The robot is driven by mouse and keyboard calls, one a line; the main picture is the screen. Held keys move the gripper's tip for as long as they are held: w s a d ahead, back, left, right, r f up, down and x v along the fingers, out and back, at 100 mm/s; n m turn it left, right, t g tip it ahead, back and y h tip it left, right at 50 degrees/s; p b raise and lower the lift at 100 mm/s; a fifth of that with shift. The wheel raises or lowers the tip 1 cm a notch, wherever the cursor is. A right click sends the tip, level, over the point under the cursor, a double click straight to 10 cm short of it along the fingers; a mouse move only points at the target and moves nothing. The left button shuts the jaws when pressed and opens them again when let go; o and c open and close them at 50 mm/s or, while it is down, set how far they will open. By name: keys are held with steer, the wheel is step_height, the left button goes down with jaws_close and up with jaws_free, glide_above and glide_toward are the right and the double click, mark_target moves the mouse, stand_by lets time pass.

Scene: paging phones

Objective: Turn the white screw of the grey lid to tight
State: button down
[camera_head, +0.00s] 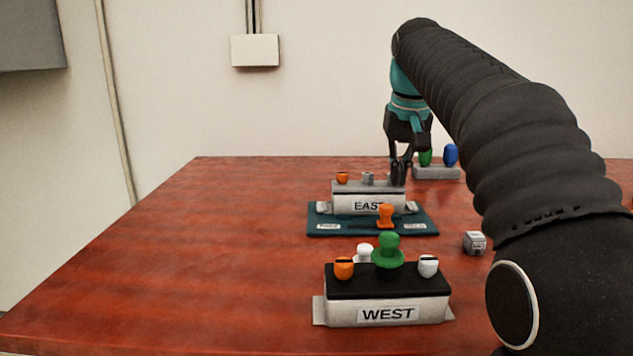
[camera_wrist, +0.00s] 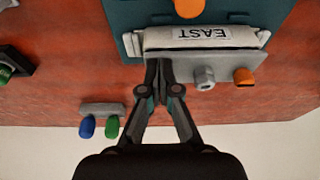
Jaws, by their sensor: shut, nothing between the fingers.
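The grey lid (camera_head: 354,187) is on the EAST box (camera_head: 337,204); it also shows upside down in the wrist view (camera_wrist: 222,70). An orange screw (camera_head: 342,178) sits at its left end and a light grey knob (camera_head: 367,179) near its middle. They also appear in the wrist view as the orange screw (camera_wrist: 243,77) and the grey knob (camera_wrist: 204,78). No white screw shows on this lid; my fingers cover its right end. My gripper (camera_head: 399,180) is shut and points down there, its fingertips (camera_wrist: 158,62) at or just above the lid. Contact is unclear.
The EAST box stands on a teal base (camera_head: 320,226) with an orange knob (camera_head: 385,214). In front is the WEST box (camera_head: 340,313), black-lidded, with orange and white screws and a green knob. A grey block (camera_head: 436,173) with green and blue pegs stands behind.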

steer(key=shift+a+p, duration=0.5)
stand_by(0.6)
steer(key=shift+s+a, duration=0.1)
steer(key=shift+s, duration=0.2)
steer(key=w+v, duration=0.1)
steer(key=v, duration=0.5)
steer(key=shift+w, duration=0.25)
steer(key=shift+r, duration=0.15)
